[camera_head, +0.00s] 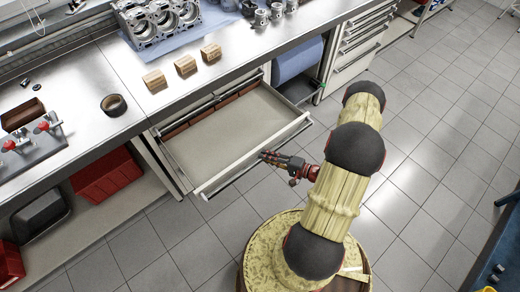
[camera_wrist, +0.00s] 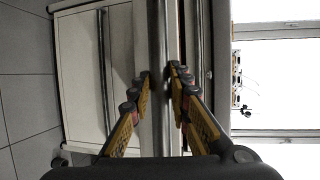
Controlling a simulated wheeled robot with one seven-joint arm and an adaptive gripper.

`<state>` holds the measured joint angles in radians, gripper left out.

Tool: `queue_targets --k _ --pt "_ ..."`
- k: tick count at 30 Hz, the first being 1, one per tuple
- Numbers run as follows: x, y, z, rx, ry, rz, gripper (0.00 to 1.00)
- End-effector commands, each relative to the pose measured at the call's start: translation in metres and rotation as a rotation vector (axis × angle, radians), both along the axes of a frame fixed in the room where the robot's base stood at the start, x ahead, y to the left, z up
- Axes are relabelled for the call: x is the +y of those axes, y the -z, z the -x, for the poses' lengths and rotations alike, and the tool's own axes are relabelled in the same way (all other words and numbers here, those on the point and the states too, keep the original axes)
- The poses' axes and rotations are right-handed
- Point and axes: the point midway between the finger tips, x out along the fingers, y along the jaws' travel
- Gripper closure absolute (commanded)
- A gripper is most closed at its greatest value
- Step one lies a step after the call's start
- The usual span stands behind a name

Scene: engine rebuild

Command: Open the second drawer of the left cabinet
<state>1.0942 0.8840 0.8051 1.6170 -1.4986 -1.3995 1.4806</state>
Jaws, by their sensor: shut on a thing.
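A drawer (camera_head: 232,128) under the workbench is pulled well out, with a pale, mostly bare floor and a reddish-brown strip at its back. I cannot tell its place in the stack from above. My gripper (camera_head: 266,155) is at the drawer's front edge, right of its middle, shut on the drawer handle (camera_head: 225,181). In the wrist view, the fingers of my gripper (camera_wrist: 160,78) close on either side of the metal handle bar (camera_wrist: 158,45). A white front with another bar handle (camera_wrist: 104,70) shows to the left there.
The steel workbench (camera_head: 105,65) holds an engine block (camera_head: 158,20), wooden-coloured blocks (camera_head: 186,65) and a dark ring (camera_head: 113,104). A red bin (camera_head: 105,176) sits on the shelf at left. Another drawer cabinet (camera_head: 352,45) stands at right.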

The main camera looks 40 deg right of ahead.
Motion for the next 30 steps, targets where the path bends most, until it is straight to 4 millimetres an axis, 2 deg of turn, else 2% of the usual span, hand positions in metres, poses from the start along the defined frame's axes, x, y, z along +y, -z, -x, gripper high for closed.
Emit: queue_targets --k 5,15,16,25,30 --pt "0.0001 0.0009 0.0085 0.002 0.000 0.001 1.00" --pt "-0.0001 0.0012 0.0090 0.002 -0.001 0.002 1.00" --pt "-0.0001 0.0012 0.0090 0.002 -0.001 0.002 0.80" --pt "-0.0004 0.0005 0.0087 0.000 0.000 0.001 0.62" --pt "-0.0006 0.0003 0.0085 0.000 0.000 0.001 0.62"
